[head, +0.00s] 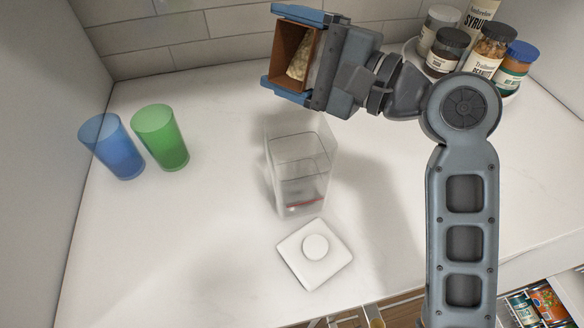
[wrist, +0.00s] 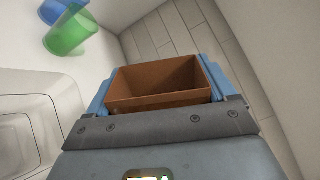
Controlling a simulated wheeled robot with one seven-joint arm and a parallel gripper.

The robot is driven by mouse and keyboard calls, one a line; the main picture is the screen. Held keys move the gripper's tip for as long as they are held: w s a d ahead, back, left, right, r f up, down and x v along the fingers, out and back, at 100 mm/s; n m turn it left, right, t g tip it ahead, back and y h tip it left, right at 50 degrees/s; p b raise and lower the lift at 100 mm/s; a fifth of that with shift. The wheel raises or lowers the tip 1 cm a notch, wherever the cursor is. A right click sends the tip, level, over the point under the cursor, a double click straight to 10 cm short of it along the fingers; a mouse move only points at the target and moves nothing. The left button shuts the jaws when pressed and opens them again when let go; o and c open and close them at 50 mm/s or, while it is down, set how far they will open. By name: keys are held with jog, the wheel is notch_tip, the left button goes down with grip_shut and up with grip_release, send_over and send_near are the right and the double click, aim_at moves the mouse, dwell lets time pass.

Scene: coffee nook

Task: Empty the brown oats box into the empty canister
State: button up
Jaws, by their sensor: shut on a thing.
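My gripper (head: 292,53) is shut on the brown oats box (head: 282,63), with blue fingers on two of its sides. The box is tipped on its side, its open mouth facing left in the head view, and pale oats show inside. In the wrist view the box (wrist: 160,82) shows its open top and bare inner walls. My gripper holds it above and behind the clear canister (head: 298,172). The canister stands upright and open on the counter and looks empty, with a red line low on it. A white square lid (head: 314,254) with a round knob lies in front of it.
A blue cup (head: 112,147) and a green cup (head: 161,138) stand at the left on the white counter (head: 200,245). Several jars (head: 488,52) stand in the back right corner. A tiled wall is close behind my gripper. The front left counter is clear.

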jog(key=shift+d, duration=0.1)
jog(key=shift+p+v, duration=0.3)
jog(key=shift+v, duration=0.55)
jog(key=shift+w+a+b, duration=0.15)
jog(key=shift+a+b, duration=0.2)
jog(key=shift+a, duration=0.1)
jog(key=shift+a+n, duration=0.25)
jog(key=shift+n, duration=0.15)
jog(key=shift+d+r, duration=0.2)
jog(key=shift+a+f, duration=0.15)
